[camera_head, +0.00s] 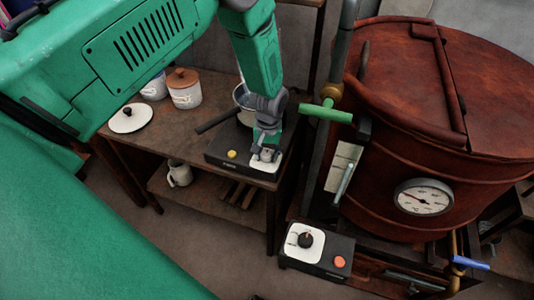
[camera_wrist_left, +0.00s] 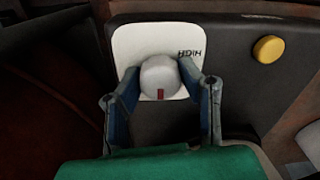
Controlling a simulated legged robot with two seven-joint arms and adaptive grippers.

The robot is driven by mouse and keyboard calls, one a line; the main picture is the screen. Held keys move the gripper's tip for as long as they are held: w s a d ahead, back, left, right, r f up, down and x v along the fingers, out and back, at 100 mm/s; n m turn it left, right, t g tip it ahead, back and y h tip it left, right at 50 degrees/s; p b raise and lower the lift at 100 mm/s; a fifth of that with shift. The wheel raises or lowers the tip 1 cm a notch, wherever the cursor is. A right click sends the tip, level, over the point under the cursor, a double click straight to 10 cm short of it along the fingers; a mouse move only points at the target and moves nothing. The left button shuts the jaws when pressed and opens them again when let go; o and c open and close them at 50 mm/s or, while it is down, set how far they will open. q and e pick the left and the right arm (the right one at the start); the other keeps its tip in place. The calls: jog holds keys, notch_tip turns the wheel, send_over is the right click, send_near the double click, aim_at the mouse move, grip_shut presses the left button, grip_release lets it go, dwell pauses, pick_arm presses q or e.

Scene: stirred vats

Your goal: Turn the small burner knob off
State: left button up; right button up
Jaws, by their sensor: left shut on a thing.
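The small burner (camera_head: 222,148) is a dark box on the wooden table, with a yellow button (camera_head: 232,155) on its front. Its knob (camera_wrist_left: 160,78) is pale and round with a red mark, on a white plate (camera_wrist_left: 128,42) lettered HIGH, upside down in the left wrist view. The red mark points to the bottom of that view. My left gripper (camera_head: 266,154) is at the burner's front right corner, its fingers (camera_wrist_left: 160,88) shut on the knob from both sides. In the head view the gripper mostly hides the knob. My right gripper is not in view.
A pan with a dark handle (camera_head: 217,121) is on the burner. White canisters (camera_head: 186,95) and a lid (camera_head: 129,118) stand on the table (camera_head: 150,150). A large red-brown vat (camera_head: 400,150) with a gauge (camera_head: 424,197) is at right. Another control box (camera_head: 318,262) has a black knob (camera_head: 305,240).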

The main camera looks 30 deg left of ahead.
aim_at(268, 152)
pick_arm(q)
jog(key=shift+w+r, duration=0.15)
jog(key=shift+w, duration=0.1)
jog(key=o, duration=1.1)
jog(key=shift+s, duration=0.1)
jog(key=shift+r, duration=0.1)
notch_tip(268, 152, up, 12)
jog(key=shift+d+f, duration=0.15)
jog(key=shift+f, duration=0.1)
